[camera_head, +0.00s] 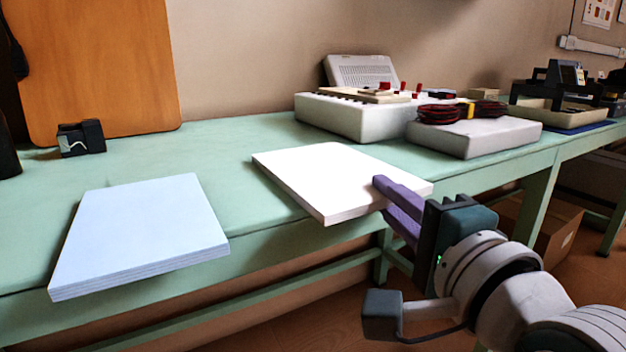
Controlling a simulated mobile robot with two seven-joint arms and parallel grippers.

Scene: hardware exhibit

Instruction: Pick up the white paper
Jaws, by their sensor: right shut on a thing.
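A white paper stack (325,180) lies flat on the green table, its near corner reaching past the front edge. My right gripper (392,198) comes in from the right, and its purple fingers are shut on the right corner of the white paper, with one finger above it and the other below. A light blue paper stack (140,230) lies at the left of the table and also overhangs the front edge. My left gripper is not in view.
The green table (225,150) runs along the wall, with free room between the two stacks. White electronic devices (355,115) and a grey box with dark red cables (475,137) stand behind the white paper. A small black object (82,138) stands at the back left by an orange board (95,65).

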